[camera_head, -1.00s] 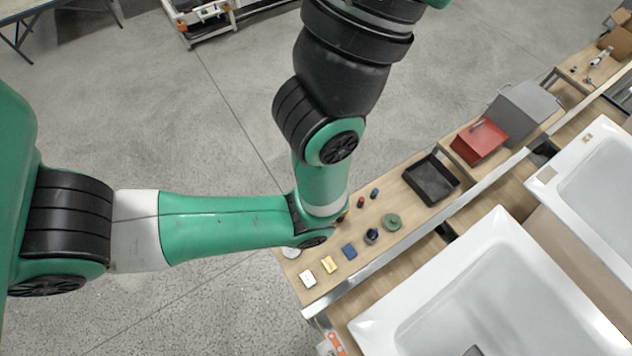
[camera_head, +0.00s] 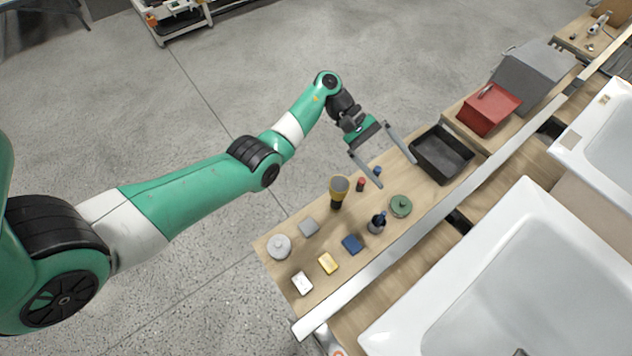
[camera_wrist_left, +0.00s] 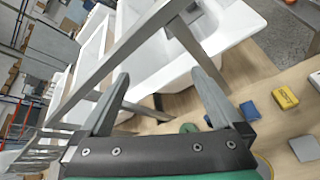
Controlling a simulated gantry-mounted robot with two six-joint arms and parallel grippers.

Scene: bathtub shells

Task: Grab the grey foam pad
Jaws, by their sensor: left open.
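The grey foam pad (camera_head: 309,227) lies flat on the wooden bench in the head view, between a white round lidded pot and a black-and-yellow cup-shaped tool. In the left wrist view a light grey block (camera_wrist_left: 304,148) lies at the lower right; it looks like the same pad. My left gripper (camera_head: 396,172) is open and empty, above the bench near the black tray, up and to the right of the pad. Its two fingers (camera_wrist_left: 157,98) also show spread apart in the left wrist view. My right gripper is not in view.
Near the pad are the white pot (camera_head: 279,247), cup-shaped tool (camera_head: 338,190), blue block (camera_head: 352,244), yellow block (camera_head: 328,264) and white block (camera_head: 302,283). A green round lid (camera_head: 400,206) and black tray (camera_head: 441,156) lie further right. A metal rail (camera_head: 400,246) runs beside white bathtubs (camera_head: 500,270).

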